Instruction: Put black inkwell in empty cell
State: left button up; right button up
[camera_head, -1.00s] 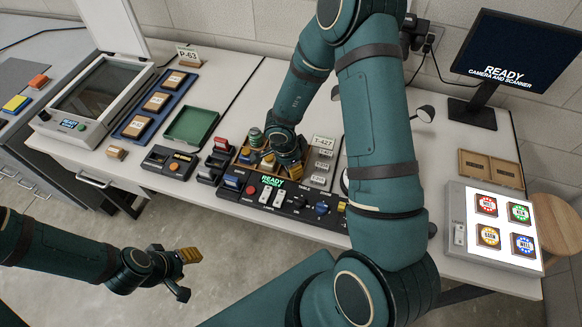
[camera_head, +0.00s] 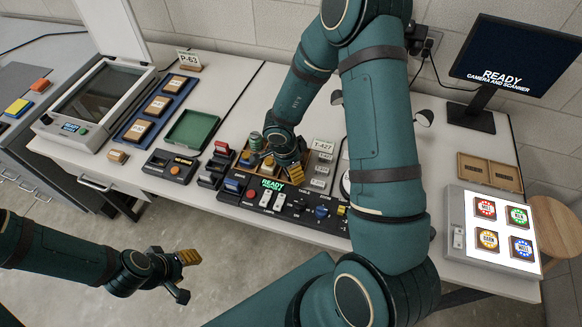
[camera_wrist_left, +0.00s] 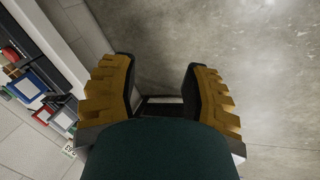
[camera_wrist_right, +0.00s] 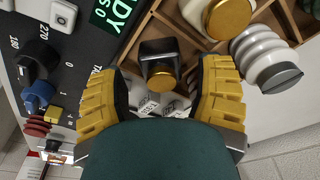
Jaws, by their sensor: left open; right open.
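The black inkwell (camera_wrist_right: 158,58), dark and square with a gold cap, shows in the right wrist view between and beyond my open right fingers (camera_wrist_right: 162,95). It stands at the wooden divided tray (camera_wrist_right: 185,38); whether the fingers touch it I cannot tell. A white inkwell with a gold cap (camera_wrist_right: 225,18) sits in a tray cell beside it. In the head view my right gripper (camera_head: 288,160) is low over the tray (camera_head: 245,160) and hides much of it. My left gripper (camera_head: 184,274) is open and empty above the floor, in front of the table.
A white ribbed piece (camera_wrist_right: 266,58) stands close to my right fingers. The black control panel (camera_head: 280,205) with knobs and switches lies in front of the tray. A green tray (camera_head: 192,128) is to the left.

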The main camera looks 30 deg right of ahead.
aim_at(286, 172)
pick_arm(q)
jog(key=shift+t, duration=0.3)
jog(key=r+p, duration=0.1)
jog(key=w+r+p, duration=0.1)
jog(key=r, duration=0.1)
jog(key=r+p, duration=0.1)
jog(key=shift+w+a+r+p, duration=0.15)
jog(key=shift+w+p, duration=0.1)
jog(key=shift+p, duration=0.15)
pick_arm(e)
notch_tip(286, 172, up, 10)
jog(key=a, duration=0.1)
jog(key=shift+a+r, duration=0.2)
jog(key=shift+a, duration=0.05)
jog(key=shift+w, duration=0.1)
